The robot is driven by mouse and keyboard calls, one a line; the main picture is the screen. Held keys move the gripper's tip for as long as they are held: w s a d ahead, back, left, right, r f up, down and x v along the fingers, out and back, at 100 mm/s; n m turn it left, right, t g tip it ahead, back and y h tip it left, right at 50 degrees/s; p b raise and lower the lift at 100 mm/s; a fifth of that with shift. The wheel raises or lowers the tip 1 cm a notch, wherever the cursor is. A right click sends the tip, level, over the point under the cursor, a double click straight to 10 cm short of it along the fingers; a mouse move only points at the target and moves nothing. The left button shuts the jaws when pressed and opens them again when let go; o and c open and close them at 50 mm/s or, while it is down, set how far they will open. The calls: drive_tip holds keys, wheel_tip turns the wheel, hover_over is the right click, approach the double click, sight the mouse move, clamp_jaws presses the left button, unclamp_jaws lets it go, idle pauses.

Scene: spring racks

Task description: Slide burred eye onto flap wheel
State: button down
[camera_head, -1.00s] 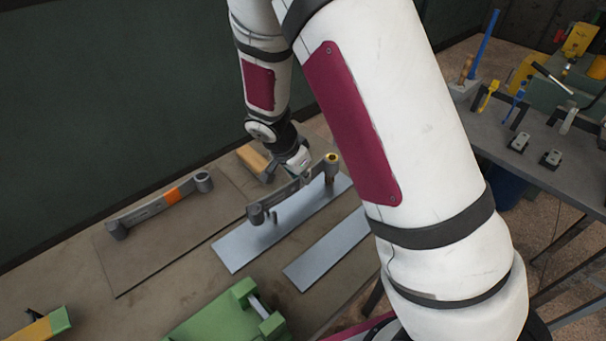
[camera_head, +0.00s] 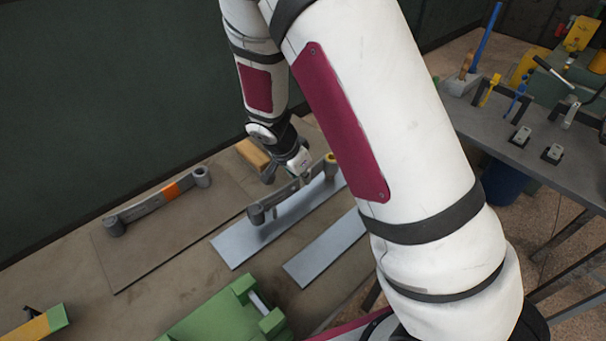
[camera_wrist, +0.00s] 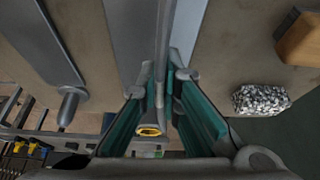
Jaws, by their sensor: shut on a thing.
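My gripper (camera_wrist: 160,85) is shut on a long grey leaf spring (camera_head: 285,192) with a round eye at each end. In the head view the jaws grip nearer its right end, over a pale metal plate (camera_head: 232,252). The right eye (camera_head: 330,160) has a yellow-gold lining. In the wrist view a yellow-rimmed ring (camera_wrist: 150,130) shows between the jaws at the end of the bar. I cannot clearly pick out the flap wheel. A grey cylinder on a stem (camera_wrist: 70,104) stands at the left in the wrist view; I cannot tell what it is.
A bare plate (camera_head: 325,248), green fixture (camera_head: 215,315) and wooden block (camera_head: 252,153) are on the bench. A speckled block (camera_wrist: 261,99) shows in the wrist view. A tool table (camera_head: 500,150) stands right.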

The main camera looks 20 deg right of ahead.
sight(291, 182)
drive_tip(key=shift+f+b, duration=0.5)
drive_tip(key=shift+f, duration=0.85)
drive_tip(key=c, duration=1.7)
unclamp_jaws()
drive_tip(key=v, duration=1.1)
drive_tip(key=shift+r, duration=0.2)
drive_tip(key=shift+a+r, duration=0.1)
drive_tip(key=shift+r, duration=0.25)
